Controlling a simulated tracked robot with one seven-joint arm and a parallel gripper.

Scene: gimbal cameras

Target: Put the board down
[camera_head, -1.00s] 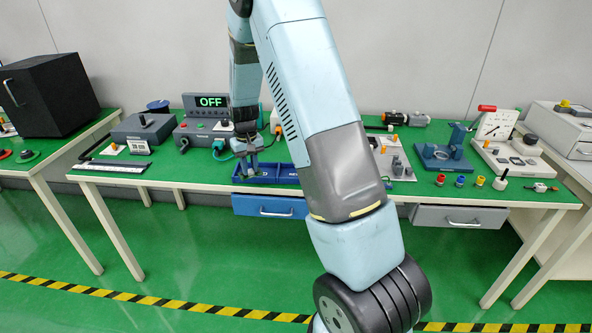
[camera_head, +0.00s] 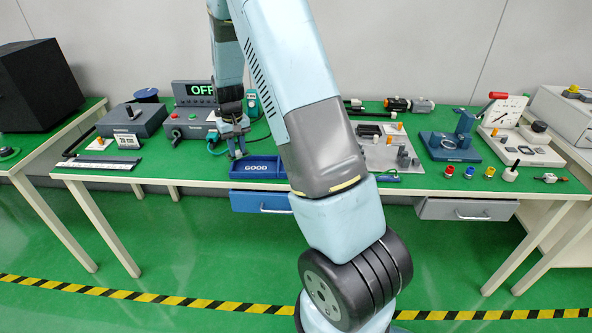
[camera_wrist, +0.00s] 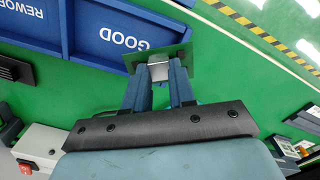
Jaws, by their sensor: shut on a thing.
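My gripper (camera_wrist: 159,78) is shut on a dark green board (camera_wrist: 192,60) with a silver metal part, in the wrist view. The board is held beside the end of the blue tray's GOOD compartment (camera_wrist: 88,60) and overlaps its edge in that view; I cannot tell whether they touch. In the head view my gripper (camera_head: 237,153) is at the left end of the blue tray (camera_head: 258,181), over the green bench. The board is too small to make out there. The visible part of the GOOD compartment looks empty.
A grey box with an OFF display (camera_head: 200,93) stands behind my gripper. A ruler-like plate (camera_head: 98,163) lies at the left. A grey fixture plate (camera_head: 385,150) and a blue stand (camera_head: 450,147) are at the right. Bare green bench lies left of the tray.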

